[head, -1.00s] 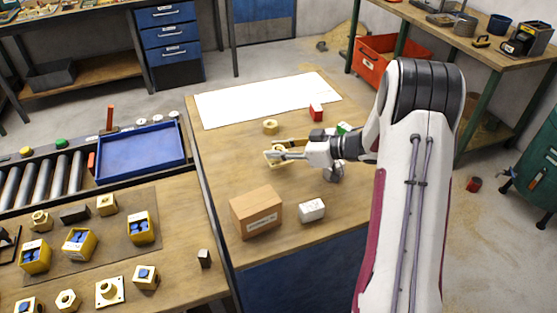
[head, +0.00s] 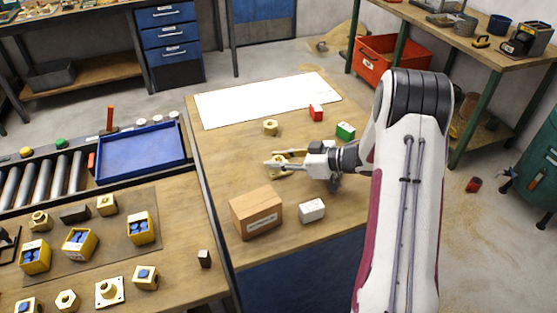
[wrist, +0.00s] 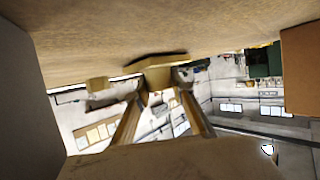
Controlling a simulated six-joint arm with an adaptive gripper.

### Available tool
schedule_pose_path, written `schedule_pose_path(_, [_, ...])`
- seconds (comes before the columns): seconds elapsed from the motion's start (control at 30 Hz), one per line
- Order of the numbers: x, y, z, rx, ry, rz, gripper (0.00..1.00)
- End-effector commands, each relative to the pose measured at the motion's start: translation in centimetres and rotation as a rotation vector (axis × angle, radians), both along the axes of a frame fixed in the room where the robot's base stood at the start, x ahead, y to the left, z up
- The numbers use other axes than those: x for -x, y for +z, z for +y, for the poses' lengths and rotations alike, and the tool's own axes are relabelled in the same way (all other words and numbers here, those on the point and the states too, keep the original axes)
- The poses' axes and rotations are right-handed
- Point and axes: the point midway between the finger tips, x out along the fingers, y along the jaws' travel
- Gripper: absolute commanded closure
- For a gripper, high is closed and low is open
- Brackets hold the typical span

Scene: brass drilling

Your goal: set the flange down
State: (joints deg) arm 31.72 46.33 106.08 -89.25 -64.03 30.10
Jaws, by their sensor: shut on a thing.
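My gripper (head: 284,163) reaches in from the right over the middle table and points left, just behind the cardboard box. It is shut on the brass flange (head: 278,159), which is small and partly hidden by the fingers in the head view. In the wrist view the flange (wrist: 160,66) shows at the far end of the fingers, close to the tabletop, which fills the top of that picture. I cannot tell whether it touches the wood.
A cardboard box (head: 256,212) and a white box (head: 311,210) stand in front of my gripper. A brass ring-like part (head: 270,127), a red box (head: 316,112) and a green box (head: 345,131) stand behind it. A white sheet (head: 265,98) lies bare at the back.

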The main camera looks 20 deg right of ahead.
Motion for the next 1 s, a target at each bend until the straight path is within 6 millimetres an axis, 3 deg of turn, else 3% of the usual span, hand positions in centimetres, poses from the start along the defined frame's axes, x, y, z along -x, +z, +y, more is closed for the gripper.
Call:
schedule_pose_path(0.4, [-0.05, -0.15, 0.00, -0.001, 0.000, -0.002, 1.00])
schedule_pose_path(0.43, [-0.01, -0.28, -0.01, 0.000, 0.000, 0.000, 0.75])
schedule_pose_path(0.5, [-0.01, -0.26, -0.01, 0.000, 0.000, 0.000, 0.60])
schedule_pose_path(1.0, [-0.01, 0.13, 0.00, 0.001, 0.000, -0.001, 0.60])
